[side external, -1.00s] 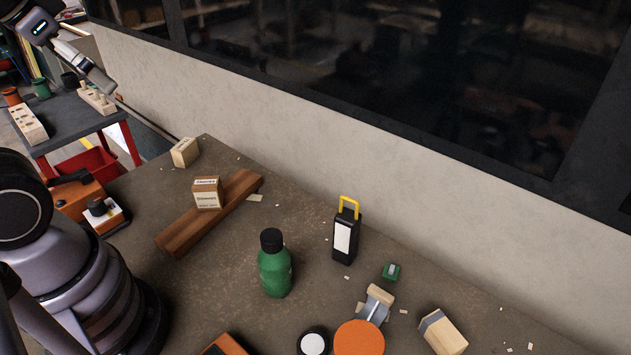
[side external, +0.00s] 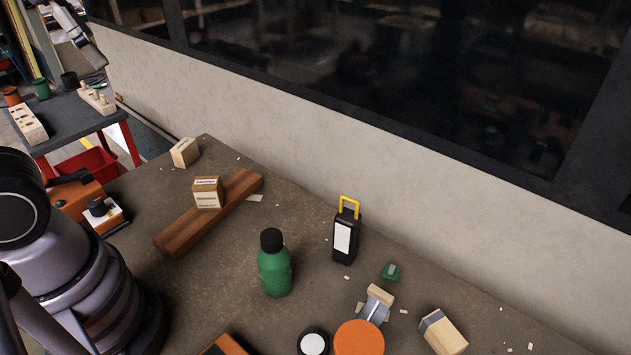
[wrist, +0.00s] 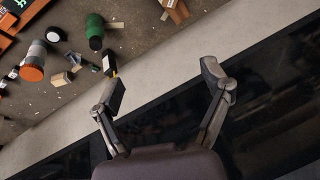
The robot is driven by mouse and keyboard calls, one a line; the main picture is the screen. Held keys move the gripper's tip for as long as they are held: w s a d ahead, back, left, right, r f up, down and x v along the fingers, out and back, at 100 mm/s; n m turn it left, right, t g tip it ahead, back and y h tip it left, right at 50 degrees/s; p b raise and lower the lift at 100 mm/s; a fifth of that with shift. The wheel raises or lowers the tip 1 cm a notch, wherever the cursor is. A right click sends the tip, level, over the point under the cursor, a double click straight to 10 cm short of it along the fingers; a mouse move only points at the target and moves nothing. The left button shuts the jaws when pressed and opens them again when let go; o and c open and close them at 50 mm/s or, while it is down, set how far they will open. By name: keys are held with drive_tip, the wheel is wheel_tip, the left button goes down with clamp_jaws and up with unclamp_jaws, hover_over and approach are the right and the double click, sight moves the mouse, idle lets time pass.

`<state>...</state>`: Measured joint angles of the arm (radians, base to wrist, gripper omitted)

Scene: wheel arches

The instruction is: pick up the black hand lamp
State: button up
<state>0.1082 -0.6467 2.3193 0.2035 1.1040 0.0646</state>
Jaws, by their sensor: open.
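The black hand lamp (side external: 345,238) stands upright on the bench near the wall, with a white panel and a yellow handle on top. In the wrist view the hand lamp (wrist: 108,65) is small and far off, just beyond the left finger, which seems to hide part of it. My gripper (wrist: 164,82) is open and empty, its two fingers spread wide over the wall and dark window.
A green bottle (side external: 274,265) stands left of the lamp. The wall (side external: 300,160) rises behind.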

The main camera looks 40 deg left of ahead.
drive_tip(key=w+a+f+m+y, duration=0.1)
drive_tip(key=w+a+m+y, duration=0.1)
drive_tip(key=w+m+y, duration=0.3)
wheel_tip(320, 180, up, 2)
drive_tip(key=m+t+h, duration=0.4)
drive_tip(key=m+t, duration=0.9)
drive_tip(key=m, duration=1.4)
hover_over(342, 240)
drive_tip(key=s+d, duration=0.1)
drive_tip(key=s, duration=0.5)
drive_tip(key=f, duration=4)
drive_tip(key=shift+w+a, duration=0.15)
drive_tip(key=shift+w, duration=0.15)
drive_tip(key=shift+w+f, duration=0.2)
drive_tip(key=w, duration=0.4)
drive_tip(key=w+a, duration=0.1)
drive_tip(key=w, duration=0.2)
